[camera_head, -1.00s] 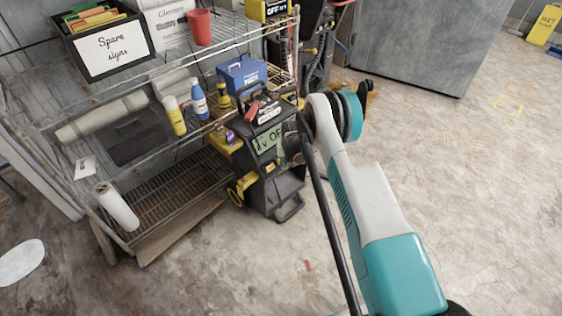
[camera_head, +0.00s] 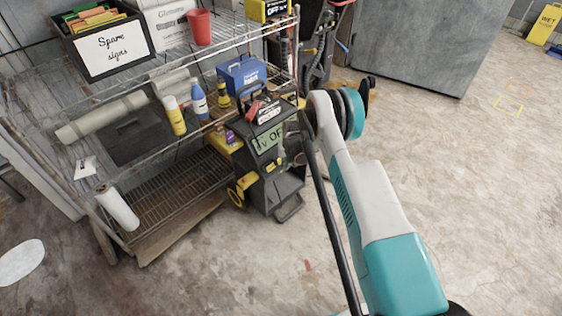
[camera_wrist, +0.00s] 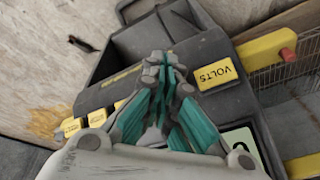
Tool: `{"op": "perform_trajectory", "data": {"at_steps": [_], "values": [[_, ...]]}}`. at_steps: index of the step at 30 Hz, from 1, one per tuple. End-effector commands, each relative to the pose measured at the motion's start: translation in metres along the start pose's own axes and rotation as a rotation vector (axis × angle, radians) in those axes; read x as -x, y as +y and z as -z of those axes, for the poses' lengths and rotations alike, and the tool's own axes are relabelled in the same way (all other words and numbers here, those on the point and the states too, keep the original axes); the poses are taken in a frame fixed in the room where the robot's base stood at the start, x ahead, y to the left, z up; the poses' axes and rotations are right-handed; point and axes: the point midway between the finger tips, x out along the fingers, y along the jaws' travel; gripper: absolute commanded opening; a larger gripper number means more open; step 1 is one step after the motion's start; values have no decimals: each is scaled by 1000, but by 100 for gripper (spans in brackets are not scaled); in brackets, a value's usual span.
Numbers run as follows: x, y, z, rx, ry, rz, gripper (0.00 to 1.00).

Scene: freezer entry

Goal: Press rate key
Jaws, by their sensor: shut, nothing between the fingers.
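The black wheeled charger (camera_head: 262,185) stands on the floor beside the shelf, with a pale green display (camera_head: 269,141) partly readable as "V OF". In the wrist view its dark panel carries a yellow VOLTS key (camera_wrist: 215,73) to the right of my gripper. Several other yellow keys (camera_wrist: 97,118) lie to the left, their labels unreadable; I cannot tell which is the rate key. My gripper (camera_wrist: 165,68) is shut and empty, its teal fingers over the panel between VOLTS and the left keys. Whether the tips touch is unclear. The fingers hide part of the panel and display.
A wire shelf (camera_head: 160,152) with a blue box (camera_head: 241,74), bottles and rolls stands left of the charger. A grey metal cabinet (camera_head: 430,40) is behind. The concrete floor (camera_head: 480,190) on the right is mostly clear.

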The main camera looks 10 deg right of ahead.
Motion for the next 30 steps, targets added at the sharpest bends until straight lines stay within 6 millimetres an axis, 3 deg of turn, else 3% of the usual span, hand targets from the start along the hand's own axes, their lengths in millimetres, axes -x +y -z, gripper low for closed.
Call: {"op": "perform_trajectory", "data": {"at_steps": [7,21,30], "values": [[4,3,-2,-1,0,0,0],[33,23,-23,0,0,0,0],[35,25,-25,0,0,0,0]]}}
